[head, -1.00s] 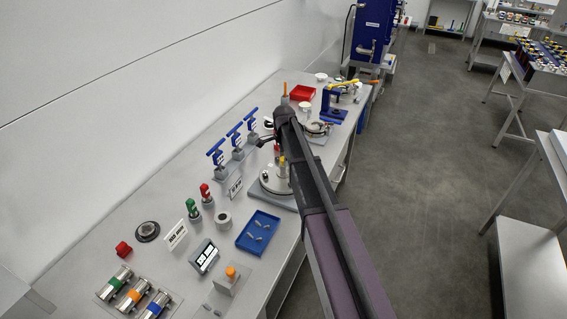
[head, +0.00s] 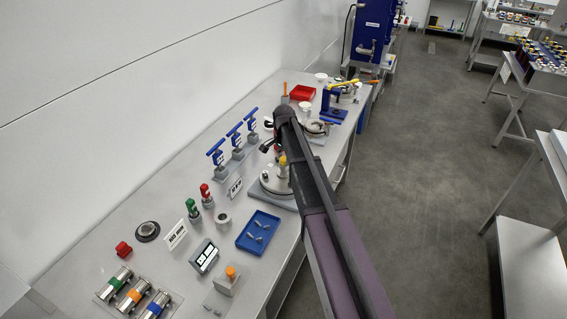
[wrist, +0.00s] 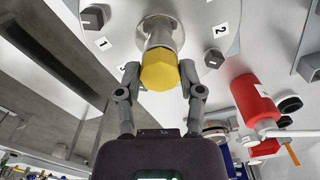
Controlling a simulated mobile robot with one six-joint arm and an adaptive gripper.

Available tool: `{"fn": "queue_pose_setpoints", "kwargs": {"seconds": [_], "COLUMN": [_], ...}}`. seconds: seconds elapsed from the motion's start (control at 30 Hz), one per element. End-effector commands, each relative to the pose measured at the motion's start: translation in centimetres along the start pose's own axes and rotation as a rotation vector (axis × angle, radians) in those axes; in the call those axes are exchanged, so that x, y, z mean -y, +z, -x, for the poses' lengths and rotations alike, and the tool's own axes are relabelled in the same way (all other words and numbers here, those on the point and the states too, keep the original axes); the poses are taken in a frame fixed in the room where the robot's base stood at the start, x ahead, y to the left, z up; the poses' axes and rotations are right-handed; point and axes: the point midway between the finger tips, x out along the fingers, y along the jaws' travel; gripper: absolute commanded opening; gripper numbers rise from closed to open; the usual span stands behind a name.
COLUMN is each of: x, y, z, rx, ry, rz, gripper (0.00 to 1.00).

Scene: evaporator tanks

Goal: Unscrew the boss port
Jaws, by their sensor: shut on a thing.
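The boss port has a yellow hexagonal cap (wrist: 160,70) on a round metal neck (wrist: 157,32), in the upper middle of the wrist view. The neck stands on a pale round plate (wrist: 190,15). My gripper (wrist: 160,78) has one finger on each side of the cap and is shut on it. In the head view the yellow cap (head: 283,161) shows beside my arm, above the plate (head: 268,187) on its grey base. My arm hides part of the plate and most of my gripper there.
Dark hex-shaped pieces and labels "1" and "2" (wrist: 220,30) lie around the neck. A red cylinder (wrist: 254,98) stands close to my right finger in the wrist view. A blue tray (head: 258,232) and blue-handled valves (head: 234,138) are nearby. The aisle floor (head: 430,180) is clear.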

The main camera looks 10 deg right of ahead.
Motion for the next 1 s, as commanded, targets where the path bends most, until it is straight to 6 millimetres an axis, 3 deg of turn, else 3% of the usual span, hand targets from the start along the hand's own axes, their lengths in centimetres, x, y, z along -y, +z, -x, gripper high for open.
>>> {"fn": "queue_pose_setpoints", "kwargs": {"seconds": [0.6, 1.0], "x": [-0.06, -0.06], "y": [0.05, 0.04], "z": [0.00, 0.00], "rx": [0.001, 0.001], "ry": [0.001, 0.001], "rz": [0.408, 0.436], "gripper": [0.00, 0.00]}}
